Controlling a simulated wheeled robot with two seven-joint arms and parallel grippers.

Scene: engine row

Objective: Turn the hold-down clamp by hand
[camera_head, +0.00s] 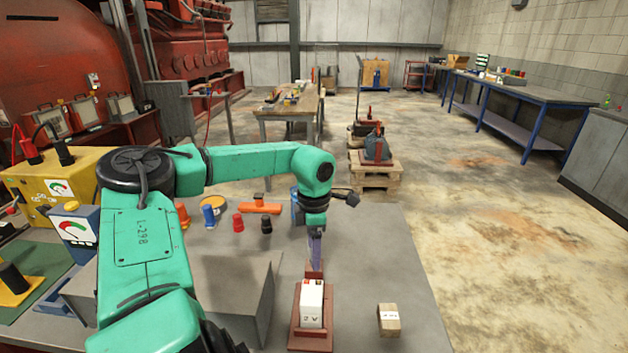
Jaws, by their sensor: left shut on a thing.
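The hold-down clamp (315,270) is a small dark red piece at the far end of a dark red base (311,341). A white block (311,305) marked "A 2" stands upright on this base, just in front of the clamp. My left gripper (316,258) reaches down from above, fingers pointing at the floor, and is shut on the clamp's upper part. The fingers hide part of the clamp, so its exact angle is hard to tell. My right gripper is not in view.
A small tan block (389,320) with a white label lies right of the base. Red, blue and black caps and an orange tool (259,207) lie behind, near my left arm. A grey box (225,290) stands to the left. The grey table top (385,240) is clear at right.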

